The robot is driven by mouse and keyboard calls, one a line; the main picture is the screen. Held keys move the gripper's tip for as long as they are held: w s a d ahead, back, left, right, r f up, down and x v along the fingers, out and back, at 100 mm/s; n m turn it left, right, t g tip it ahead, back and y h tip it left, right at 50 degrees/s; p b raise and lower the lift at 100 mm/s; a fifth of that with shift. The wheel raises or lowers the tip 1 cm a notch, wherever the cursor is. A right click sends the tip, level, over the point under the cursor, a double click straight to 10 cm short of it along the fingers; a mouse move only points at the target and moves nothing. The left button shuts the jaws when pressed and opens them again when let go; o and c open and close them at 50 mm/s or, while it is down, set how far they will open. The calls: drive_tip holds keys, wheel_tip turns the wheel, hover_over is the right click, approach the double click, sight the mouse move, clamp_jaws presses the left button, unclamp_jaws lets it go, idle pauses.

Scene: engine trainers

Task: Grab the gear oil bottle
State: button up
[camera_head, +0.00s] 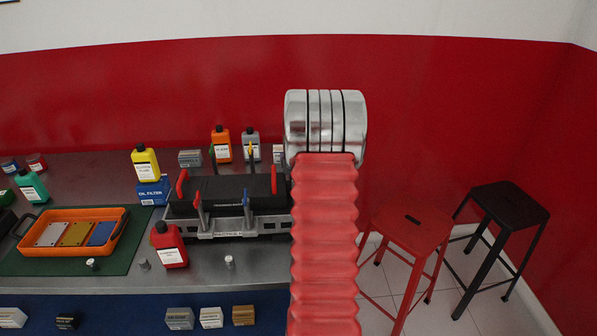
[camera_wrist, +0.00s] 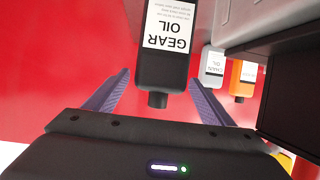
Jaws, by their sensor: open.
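The gear oil bottle (camera_wrist: 147,72) is dark grey with a white label reading GEAR OIL. It appears upside down in the wrist view, with its dark cap (camera_wrist: 158,99) towards my gripper. My gripper (camera_wrist: 159,77) is open, with one purple finger to each side of the bottle's cap end. No contact shows, and I cannot tell how deep the bottle sits between the fingers. In the head view I cannot make out the gear oil bottle or my gripper; my arm covers part of the bench's right side.
A grey bottle (camera_head: 251,146) and an orange bottle (camera_head: 221,146) stand at the bench's back. A black engine trainer (camera_head: 232,192) stands left of my arm. A red bottle (camera_head: 169,246), a yellow bottle (camera_head: 145,163) and an orange tray (camera_head: 118,218) are further left. Two stools stand right.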

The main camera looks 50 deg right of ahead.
drive_tip(key=shift+c, duration=0.6)
clamp_jaws()
drive_tip(key=shift+r, duration=0.15)
wheel_tip(320, 180, up, 10)
drive_tip(key=shift+f, duration=0.1)
idle(0.7)
idle(0.4)
